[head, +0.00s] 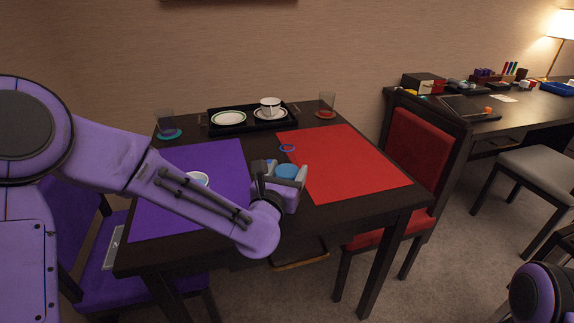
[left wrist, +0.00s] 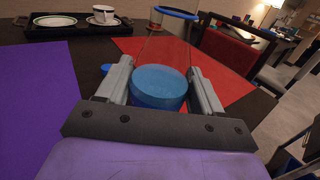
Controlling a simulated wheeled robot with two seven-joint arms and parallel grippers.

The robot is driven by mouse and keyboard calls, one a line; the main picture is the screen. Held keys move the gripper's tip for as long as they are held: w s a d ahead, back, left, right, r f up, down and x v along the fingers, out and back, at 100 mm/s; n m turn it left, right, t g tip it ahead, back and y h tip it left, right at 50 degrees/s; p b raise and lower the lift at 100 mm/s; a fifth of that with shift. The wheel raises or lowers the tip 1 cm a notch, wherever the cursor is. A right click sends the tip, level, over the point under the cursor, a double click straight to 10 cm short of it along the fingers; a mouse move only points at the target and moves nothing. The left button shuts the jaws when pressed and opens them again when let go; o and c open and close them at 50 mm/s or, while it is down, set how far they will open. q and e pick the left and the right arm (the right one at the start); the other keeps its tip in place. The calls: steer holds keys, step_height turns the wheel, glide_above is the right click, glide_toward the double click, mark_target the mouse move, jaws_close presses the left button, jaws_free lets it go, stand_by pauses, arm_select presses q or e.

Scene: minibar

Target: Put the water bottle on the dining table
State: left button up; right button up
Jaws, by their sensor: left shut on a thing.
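The water bottle (head: 287,172) is see-through with a blue end and a blue ring. My left gripper (head: 284,169) is shut on it over the dining table (head: 350,208), near the front edge, between the two mats. In the left wrist view the bottle's blue end (left wrist: 160,86) sits between the fingers of the left gripper (left wrist: 160,78), and its clear body stretches away from them. I cannot tell whether the bottle touches the table. My right gripper is out of view.
A purple mat (head: 225,160) with a white cup (head: 198,178) lies left, a red mat (head: 345,165) right. A black tray (head: 247,122) with dishes and two glasses (head: 166,123) (head: 327,103) stand at the back. A red chair (head: 415,145) is at the right.

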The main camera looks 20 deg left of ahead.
arm_select(q)
steer(key=shift+f, duration=0.45)
steer(key=shift+f, duration=0.15)
steer(key=o, duration=1.3)
